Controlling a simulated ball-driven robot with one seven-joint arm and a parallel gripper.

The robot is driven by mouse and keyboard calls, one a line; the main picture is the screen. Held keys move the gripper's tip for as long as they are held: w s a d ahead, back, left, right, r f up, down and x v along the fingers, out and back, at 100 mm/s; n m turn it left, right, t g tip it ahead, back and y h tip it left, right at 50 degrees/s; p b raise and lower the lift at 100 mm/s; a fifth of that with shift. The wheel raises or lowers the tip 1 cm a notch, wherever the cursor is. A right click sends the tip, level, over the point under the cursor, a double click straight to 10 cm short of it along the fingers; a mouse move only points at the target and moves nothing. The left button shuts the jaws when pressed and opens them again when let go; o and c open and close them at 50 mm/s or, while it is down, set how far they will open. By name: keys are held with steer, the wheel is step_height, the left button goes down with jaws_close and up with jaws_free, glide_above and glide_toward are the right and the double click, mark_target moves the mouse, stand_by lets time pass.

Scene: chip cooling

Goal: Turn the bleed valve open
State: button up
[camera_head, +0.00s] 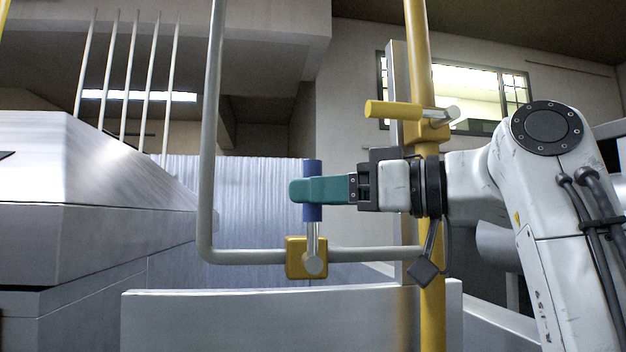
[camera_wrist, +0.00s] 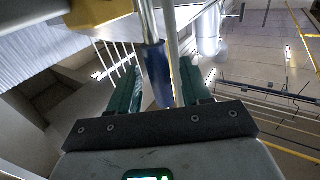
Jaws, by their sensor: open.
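A valve with a blue handle sits on the grey pipe's low horizontal run. Its yellow body (camera_head: 306,258) is below, and the blue handle (camera_head: 312,213) stands upright, across the pipe. My gripper (camera_head: 302,190) reaches in from the right at handle height; its teal finger hides the handle's middle. In the wrist view the blue handle (camera_wrist: 158,78) lies between the two teal fingers of my gripper (camera_wrist: 161,68), which are open with a gap visible on each side. I cannot tell whether either finger touches it. No label shows which valve is the bleed valve.
A second valve with a yellow handle (camera_head: 393,109) sits on the yellow vertical pipe (camera_head: 418,45), above my wrist. The grey pipe (camera_head: 209,130) rises left of my gripper. A low grey panel (camera_head: 250,318) stands below, and a large metal housing (camera_head: 110,175) is at left.

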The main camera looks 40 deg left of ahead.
steer(key=shift+s+a, duration=0.15)
steer(key=shift+a, duration=0.5)
steer(key=shift+c, duration=0.5)
jaws_close()
